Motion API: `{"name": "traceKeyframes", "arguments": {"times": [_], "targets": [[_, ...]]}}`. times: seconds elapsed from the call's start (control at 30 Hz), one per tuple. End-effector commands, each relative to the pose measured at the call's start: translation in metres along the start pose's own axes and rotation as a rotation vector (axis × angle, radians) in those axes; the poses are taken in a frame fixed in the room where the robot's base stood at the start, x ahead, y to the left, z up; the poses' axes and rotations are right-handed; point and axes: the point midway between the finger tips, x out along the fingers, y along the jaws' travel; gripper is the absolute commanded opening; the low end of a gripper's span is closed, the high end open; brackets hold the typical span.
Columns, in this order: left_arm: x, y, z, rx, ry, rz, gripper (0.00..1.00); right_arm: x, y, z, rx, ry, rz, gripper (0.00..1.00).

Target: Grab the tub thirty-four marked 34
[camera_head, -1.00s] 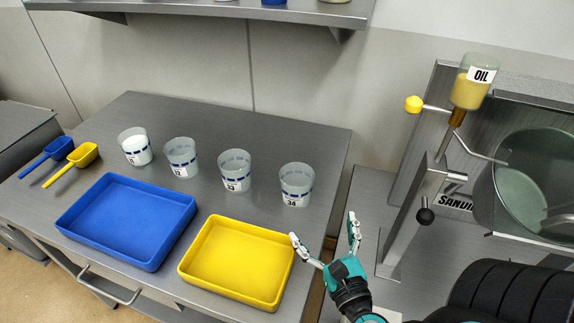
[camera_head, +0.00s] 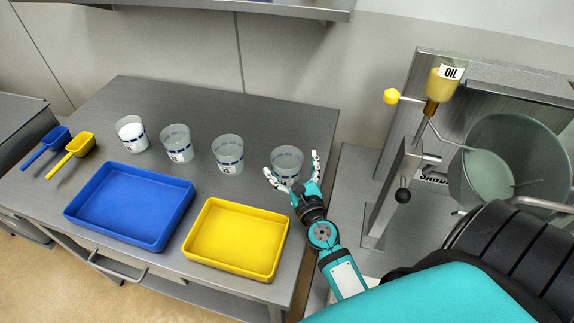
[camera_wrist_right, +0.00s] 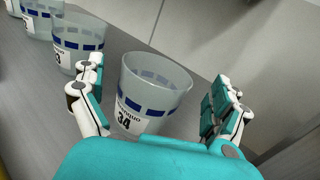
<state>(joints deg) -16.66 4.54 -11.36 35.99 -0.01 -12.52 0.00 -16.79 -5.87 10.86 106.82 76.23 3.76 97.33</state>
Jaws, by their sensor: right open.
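The tub thirty-four (camera_head: 287,159) is a clear cup with a band of blue marks. It stands upright at the right end of the row on the steel table. In the right wrist view the tub (camera_wrist_right: 150,88) shows its label "34". My right gripper (camera_head: 293,170) is open, with one finger on each side of the tub. In the wrist view the right gripper (camera_wrist_right: 158,102) has visible gaps between its fingers and the tub's wall, the wider gap on the right. The tub's lower part is hidden behind my gripper. My left gripper is out of view.
Similar tubs (camera_head: 228,153), (camera_head: 176,143) and a white-filled one (camera_head: 131,133) stand to the left. A yellow tray (camera_head: 236,240) and a blue tray (camera_head: 130,206) lie in front. Blue (camera_head: 54,138) and yellow (camera_head: 80,145) scoops lie far left. A machine with an oil bottle (camera_head: 441,84) stands right.

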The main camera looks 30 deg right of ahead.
Motion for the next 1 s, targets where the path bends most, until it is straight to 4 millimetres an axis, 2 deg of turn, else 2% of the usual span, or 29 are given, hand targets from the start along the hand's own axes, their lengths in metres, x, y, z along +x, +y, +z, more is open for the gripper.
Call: {"name": "traceKeyframes", "arguments": {"times": [0.03, 0.2, 0.5, 0.87, 1.0], "targets": [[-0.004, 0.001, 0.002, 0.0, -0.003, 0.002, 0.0, 0.01, 0.001, 0.002, -0.002, -0.003, 0.0, 1.0], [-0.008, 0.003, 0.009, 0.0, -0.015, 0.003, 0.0, 0.03, 0.001, 0.001, -0.002, -0.001, 0.0, 1.0], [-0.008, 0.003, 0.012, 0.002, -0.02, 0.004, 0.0, 0.034, 0.001, -0.001, -0.001, 0.0, 0.0, 0.99], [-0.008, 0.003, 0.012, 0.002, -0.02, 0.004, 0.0, 0.033, 0.001, -0.001, -0.001, 0.0, 0.0, 0.52], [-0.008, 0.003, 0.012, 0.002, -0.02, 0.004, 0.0, 0.033, 0.001, -0.001, -0.001, 0.001, 0.0, 0.51]]}}
